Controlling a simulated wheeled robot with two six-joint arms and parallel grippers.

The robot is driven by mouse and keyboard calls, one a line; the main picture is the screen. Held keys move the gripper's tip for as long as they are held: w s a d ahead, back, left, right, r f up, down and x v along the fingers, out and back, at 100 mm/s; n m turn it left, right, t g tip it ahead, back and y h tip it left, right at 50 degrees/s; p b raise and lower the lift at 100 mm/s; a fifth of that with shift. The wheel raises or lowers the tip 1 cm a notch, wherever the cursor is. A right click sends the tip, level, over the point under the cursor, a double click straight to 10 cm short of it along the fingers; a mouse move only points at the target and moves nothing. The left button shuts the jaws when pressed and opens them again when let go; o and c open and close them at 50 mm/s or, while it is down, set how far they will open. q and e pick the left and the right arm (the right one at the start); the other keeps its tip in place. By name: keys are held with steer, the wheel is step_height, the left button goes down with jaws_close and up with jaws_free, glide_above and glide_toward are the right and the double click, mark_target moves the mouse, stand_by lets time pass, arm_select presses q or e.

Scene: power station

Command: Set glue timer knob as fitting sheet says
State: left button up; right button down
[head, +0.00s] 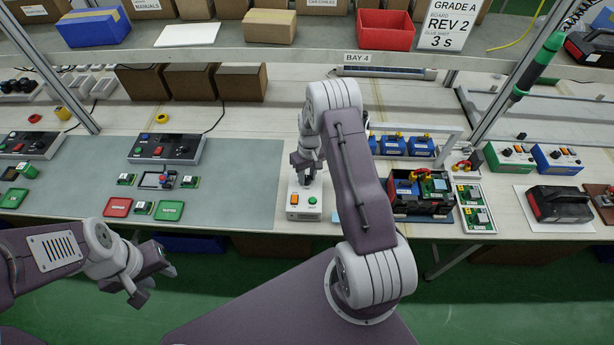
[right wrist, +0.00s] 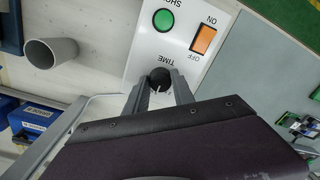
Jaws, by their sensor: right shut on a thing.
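The glue timer is a white box (head: 305,212) with an orange switch (right wrist: 203,40) and a green SHOT button (right wrist: 163,19). Its black knob (right wrist: 160,76), marked TIME, shows in the right wrist view; a white pointer line is visible, but the scale is hidden. My right gripper (head: 306,178) reaches down onto the box, its fingers (right wrist: 160,88) shut on the knob from both sides. The fitting sheet (head: 447,25) on the shelf reads Grade A, board Rev 2, glue shot 3 s. My left gripper (head: 156,284) hangs empty and open in front of the bench.
A grey tube (right wrist: 52,52) stands beside the box. To the right are blue units (head: 405,146), a black crate (head: 422,208) and a tray of green boards (head: 475,215). A grey mat (head: 245,180) left of the box has clear room.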

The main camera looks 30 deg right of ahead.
mark_target(308, 178)
steer(key=c, duration=1.1)
jaws_free()
steer(key=shift+o, duration=0.2)
steer(key=shift+r, duration=0.1)
steer(key=shift+r, duration=0.35)
step_height(308, 178, up, 8)
steer(key=b, duration=0.1)
steer(key=shift+d+r, duration=0.15)
steer(key=shift+d, duration=0.1)
